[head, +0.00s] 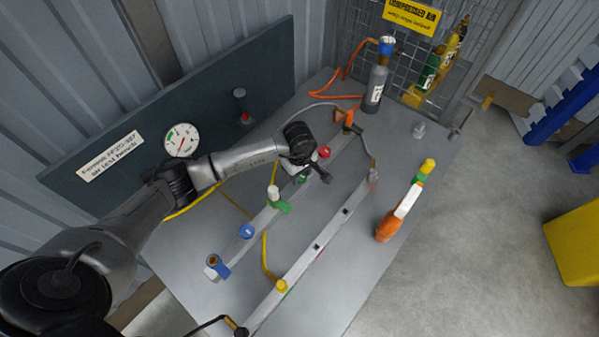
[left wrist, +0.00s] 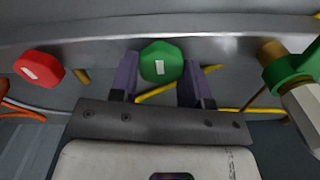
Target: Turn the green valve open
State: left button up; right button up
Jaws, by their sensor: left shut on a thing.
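A green octagonal valve knob (left wrist: 162,62) with a pale mark sits on the grey manifold rail (left wrist: 215,30) in the left wrist view. My left gripper (left wrist: 158,80) has one finger on each side of it and is shut on it. In the head view my left gripper (head: 308,173) is over the far rail, and only a bit of the green knob (head: 302,179) shows beneath it. A second green part, a lever handle (head: 279,207), is beside it on the same rail; it also shows at the right of the left wrist view (left wrist: 296,66). My right gripper is not in view.
A red knob (head: 324,152) and a blue knob (head: 247,231) are on the same rail. A gauge (head: 181,140) is on the back panel. A grey cylinder (head: 376,84) and an orange-and-white bottle-like object (head: 400,209) stand or lie on the bench. Yellow hoses run around the rails.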

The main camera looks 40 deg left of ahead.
pick_arm(q)
jog(key=n, duration=0.4)
jog(key=shift+n, duration=0.3)
jog(key=n+p, duration=0.1)
jog(key=n, duration=0.3)
jog(key=shift+s+r+n, duration=0.1)
jog(key=shift+s+n, duration=0.05)
jog(key=shift+n, duration=0.15)
jog(key=n+p, duration=0.1)
jog(key=n, duration=0.2)
jog(key=shift+d+n, duration=0.1)
jog(key=shift+n, duration=0.2)
jog(key=n+p, duration=0.1)
jog(key=n, duration=0.2)
jog(key=shift+d, duration=0.1)
jog(key=shift+n+p, duration=0.3)
jog(key=shift+n, duration=0.7)
jog(key=o, duration=0.9)
jog(key=shift+s, duration=0.1)
jog(key=shift+o, duration=0.2)
